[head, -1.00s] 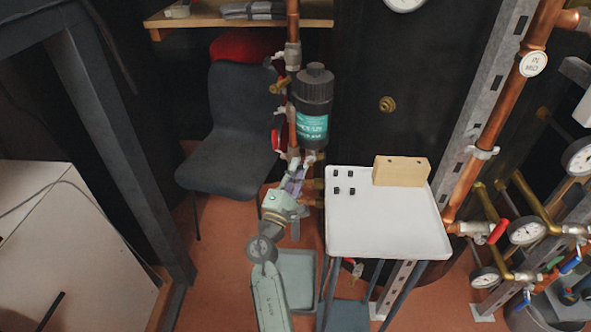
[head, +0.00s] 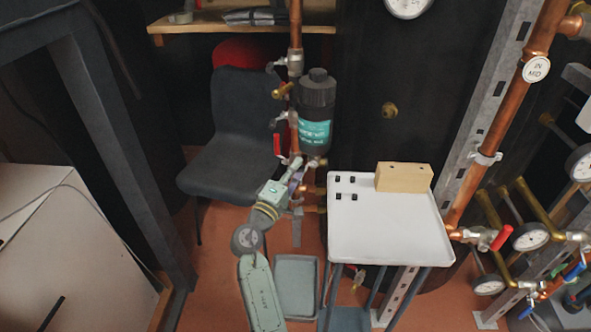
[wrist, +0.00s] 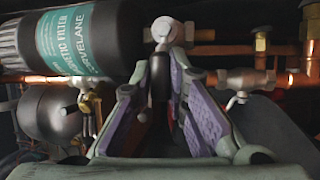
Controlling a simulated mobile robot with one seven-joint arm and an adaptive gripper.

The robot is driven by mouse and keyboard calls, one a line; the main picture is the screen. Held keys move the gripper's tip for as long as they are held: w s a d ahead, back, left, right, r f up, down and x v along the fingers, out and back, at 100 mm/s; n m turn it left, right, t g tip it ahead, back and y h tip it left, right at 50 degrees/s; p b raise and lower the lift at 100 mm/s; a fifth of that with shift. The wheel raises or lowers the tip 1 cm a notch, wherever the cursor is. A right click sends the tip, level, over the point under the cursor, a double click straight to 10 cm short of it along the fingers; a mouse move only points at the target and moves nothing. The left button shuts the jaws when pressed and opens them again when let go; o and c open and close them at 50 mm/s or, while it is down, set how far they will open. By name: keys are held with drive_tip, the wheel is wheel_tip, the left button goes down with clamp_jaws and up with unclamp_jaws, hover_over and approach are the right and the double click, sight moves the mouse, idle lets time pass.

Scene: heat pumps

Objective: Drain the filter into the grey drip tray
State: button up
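The filter (head: 317,100) is a black upright canister with a teal label on the copper pipe. It also fills the upper left of the wrist view (wrist: 105,40). The grey drip tray (head: 283,313) lies on the floor below and looks empty. My gripper (head: 294,172) is just under the filter. In the wrist view my gripper (wrist: 160,75) has its purple-padded fingers apart, with a black valve handle (wrist: 160,78) between their tips. Narrow gaps seem to show beside the handle; contact is hard to tell. A brass fitting (wrist: 90,105) hangs beside the filter.
A white tray table (head: 385,235) with a wooden block (head: 403,177) and small black pieces stands close on the right. A dark chair (head: 240,130) is behind left. A red-handled valve (head: 277,145) sits on the pipe. Copper pipes and gauges crowd the right.

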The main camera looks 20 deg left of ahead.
drive_tip(key=o, duration=0.4)
drive_tip(key=shift+s, duration=0.1)
drive_tip(key=v, duration=1.1)
drive_tip(key=shift+s+a, duration=0.1)
drive_tip(key=shift+s, duration=0.3)
